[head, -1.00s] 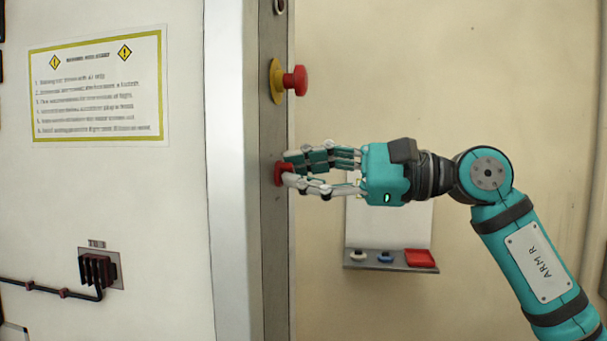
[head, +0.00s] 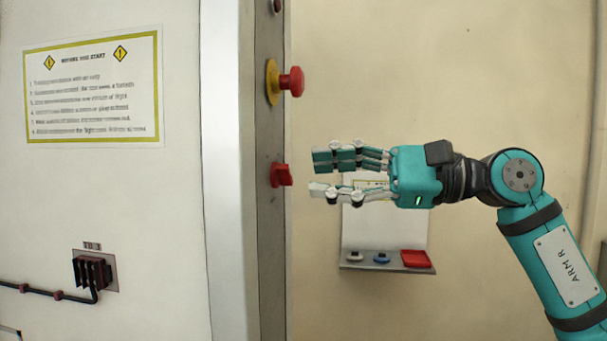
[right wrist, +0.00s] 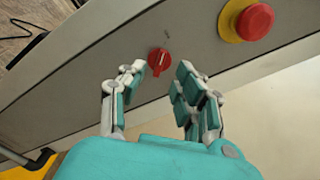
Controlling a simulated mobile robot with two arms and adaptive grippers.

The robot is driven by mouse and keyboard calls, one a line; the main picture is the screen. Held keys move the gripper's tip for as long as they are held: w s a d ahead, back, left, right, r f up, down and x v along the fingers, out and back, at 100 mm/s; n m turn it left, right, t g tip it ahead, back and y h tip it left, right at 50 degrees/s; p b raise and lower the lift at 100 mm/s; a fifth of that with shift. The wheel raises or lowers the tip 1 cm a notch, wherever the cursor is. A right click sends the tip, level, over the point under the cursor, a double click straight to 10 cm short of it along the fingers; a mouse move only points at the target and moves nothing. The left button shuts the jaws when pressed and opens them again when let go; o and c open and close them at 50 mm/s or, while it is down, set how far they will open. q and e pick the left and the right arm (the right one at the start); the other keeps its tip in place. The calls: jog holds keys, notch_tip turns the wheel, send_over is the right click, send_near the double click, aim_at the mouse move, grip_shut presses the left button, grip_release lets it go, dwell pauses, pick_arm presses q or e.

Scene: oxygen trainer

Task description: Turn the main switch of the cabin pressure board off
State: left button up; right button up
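The main switch is a red rotary knob (head: 281,175) on the narrow grey side panel, below the emergency stop. It also shows in the right wrist view (right wrist: 158,61), just beyond the fingertips, with a pale pointer mark on it. I cannot read its position label. My right gripper (head: 319,174) is open and empty, a short way to the right of the knob and level with it, not touching it. In the right wrist view the gap between its fingers (right wrist: 158,78) faces the knob. My left gripper is not in view.
A red mushroom button (head: 291,82) on a yellow base sticks out above the knob. A small shelf (head: 387,266) with white, blue and red items is on the wall behind. A notice (head: 92,90) and a cable connector (head: 93,272) are on the left panel.

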jog(key=s+d, duration=0.1)
jog(key=d, duration=0.7)
jog(key=shift+s, duration=0.3)
jog(key=shift+w+a, duration=0.1)
